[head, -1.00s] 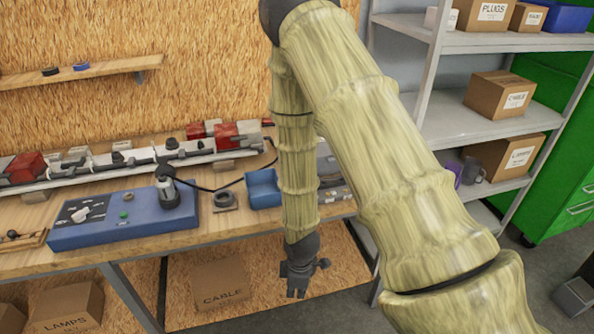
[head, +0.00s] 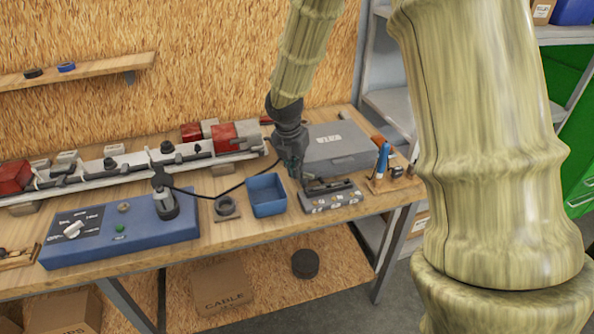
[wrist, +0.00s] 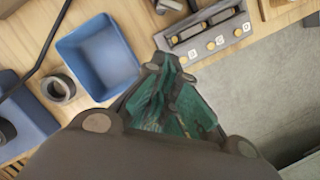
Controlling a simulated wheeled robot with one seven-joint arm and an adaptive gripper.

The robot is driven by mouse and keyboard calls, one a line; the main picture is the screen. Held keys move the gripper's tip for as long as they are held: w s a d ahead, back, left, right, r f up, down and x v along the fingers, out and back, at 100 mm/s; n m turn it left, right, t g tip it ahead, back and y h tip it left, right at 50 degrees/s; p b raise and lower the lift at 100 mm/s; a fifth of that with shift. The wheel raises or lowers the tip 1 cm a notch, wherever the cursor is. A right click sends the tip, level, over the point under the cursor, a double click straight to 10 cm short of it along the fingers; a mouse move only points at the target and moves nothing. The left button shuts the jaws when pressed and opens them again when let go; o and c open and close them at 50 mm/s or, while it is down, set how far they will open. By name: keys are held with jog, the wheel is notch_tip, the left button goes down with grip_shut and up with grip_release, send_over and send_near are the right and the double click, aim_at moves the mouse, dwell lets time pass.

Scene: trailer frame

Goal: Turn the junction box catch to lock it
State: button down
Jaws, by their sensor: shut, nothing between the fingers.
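My gripper (head: 299,178) points down above the right part of the bench, shut and empty. In the wrist view its green fingers (wrist: 172,84) are together, beside the grey block with brass-coloured round parts (wrist: 212,38). In the head view that block (head: 333,198) lies just right of the fingertips; I cannot tell whether they touch. The trailer frame (head: 140,160), a long pale beam with red lamps and dark fittings, lies along the back of the bench. I cannot tell which fitting is the junction box, nor make out its catch.
A blue open bin (head: 267,196) stands left of my gripper, with a dark ring (head: 226,207) beside it. A grey case (head: 338,146) lies behind. A blue control box (head: 120,236) with a black cable is at left. Blue-handled tools (head: 384,158) stand at the right end.

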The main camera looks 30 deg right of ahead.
aim_at(308, 175)
jog(key=p+x, duration=0.2)
jog(key=x, duration=0.7)
jog(key=shift+w+d+f+p, duration=0.1)
jog(key=shift+w+d+p, duration=0.3)
jog(key=shift+d, duration=0.2)
jog(key=shift+w+d+f+p, duration=0.1)
jog(key=shift+w+d+p, duration=0.2)
jog(key=shift+d+p, duration=0.25)
jog(key=shift+w+d+f+p, duration=0.1)
jog(key=shift+w+d+p, duration=0.3)
jog(key=shift+d, duration=0.2)
